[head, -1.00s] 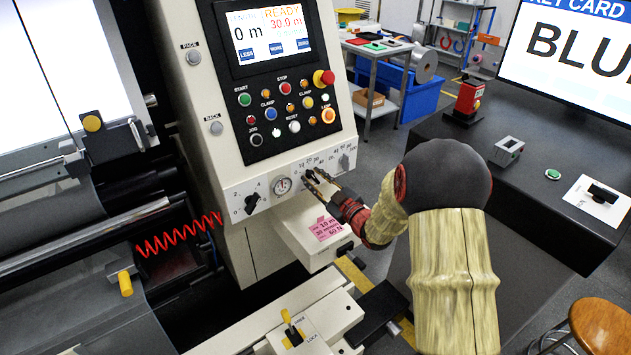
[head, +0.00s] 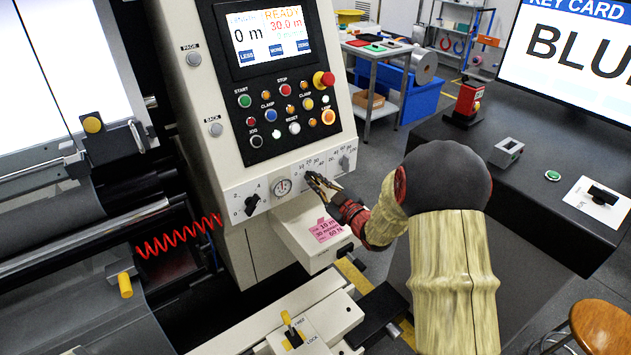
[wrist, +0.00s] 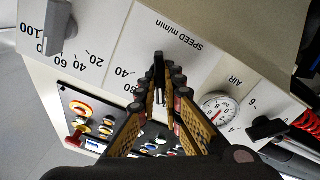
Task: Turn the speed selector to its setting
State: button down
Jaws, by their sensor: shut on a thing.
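The knob's exact pointing cannot be read. A pink note (head: 326,230) below the panel carries several setting lines; its middle line seems to read 30 m/min.
A second knob (head: 346,162) with a scale to 100 sits close to the right of the selector. A round air gauge (head: 282,186) and another black knob (head: 251,205) lie to the left. The button panel and screen (head: 268,40) are above.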

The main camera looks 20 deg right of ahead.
jog(key=shift+m, duration=0.4)
jog(key=shift+d+m+p, duration=0.15)
jog(key=shift+m+p, duration=2.85)
jog(key=shift+m, duration=2.4)
jog(key=c, duration=1.9)
grip_release()
